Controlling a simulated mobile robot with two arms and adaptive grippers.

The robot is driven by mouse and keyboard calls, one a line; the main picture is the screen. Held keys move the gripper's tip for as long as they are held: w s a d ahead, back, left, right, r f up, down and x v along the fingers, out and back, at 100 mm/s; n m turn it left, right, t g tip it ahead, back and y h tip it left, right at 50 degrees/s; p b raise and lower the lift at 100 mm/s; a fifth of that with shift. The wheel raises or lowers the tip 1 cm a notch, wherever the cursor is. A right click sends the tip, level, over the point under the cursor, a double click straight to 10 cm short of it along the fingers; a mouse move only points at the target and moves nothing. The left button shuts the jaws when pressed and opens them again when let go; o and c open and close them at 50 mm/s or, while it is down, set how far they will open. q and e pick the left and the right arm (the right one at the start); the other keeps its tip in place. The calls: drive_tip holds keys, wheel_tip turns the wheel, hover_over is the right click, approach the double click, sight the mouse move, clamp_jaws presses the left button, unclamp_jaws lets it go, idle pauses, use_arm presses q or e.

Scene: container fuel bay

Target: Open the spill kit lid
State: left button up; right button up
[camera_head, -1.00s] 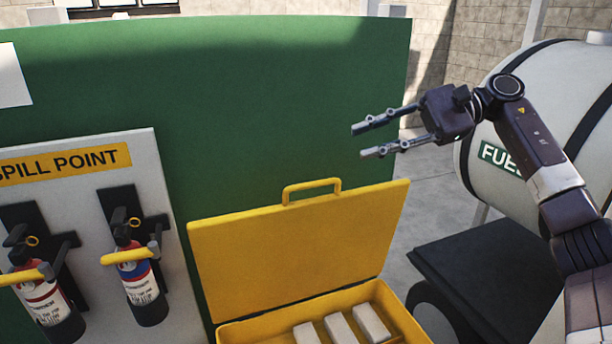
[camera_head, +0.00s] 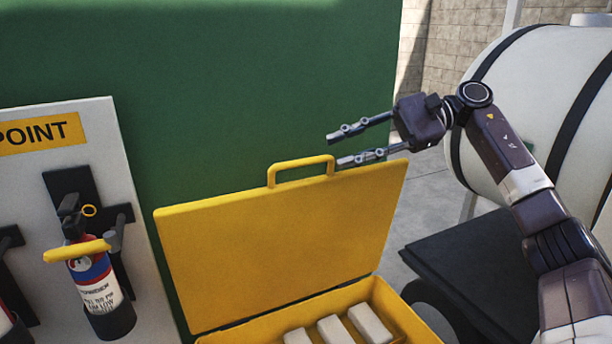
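The yellow spill kit lid (camera_head: 275,245) stands raised, leaning back from the open yellow box (camera_head: 395,310). Its handle (camera_head: 300,164) is on the top edge. Several pale blocks, one of them a white block (camera_head: 370,323), lie in the box. My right gripper (camera_head: 334,149) is open, with its fingers pointing left. Its lower fingertip is beside the right end of the handle, near the lid's top edge; I cannot tell whether it touches. Nothing is between the fingers. My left gripper is out of view.
A green wall (camera_head: 230,90) stands behind the lid. A white board (camera_head: 142,240) with a fire extinguisher (camera_head: 95,280) is at left. A white fuel tank (camera_head: 555,100) and a dark flat platform (camera_head: 470,265) are at right.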

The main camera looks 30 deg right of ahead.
sight(313, 159)
drive_tip(key=shift+w+a+f, duration=0.1)
drive_tip(key=shift+a+f, duration=0.05)
drive_tip(key=shift+a, duration=0.05)
drive_tip(key=p+x, duration=0.2)
drive_tip(key=x, duration=0.4)
drive_tip(key=shift+a, duration=0.15)
drive_tip(key=shift+w+a, duration=0.1)
drive_tip(key=shift+a, duration=0.4)
drive_tip(key=shift+f, duration=0.1)
clamp_jaws()
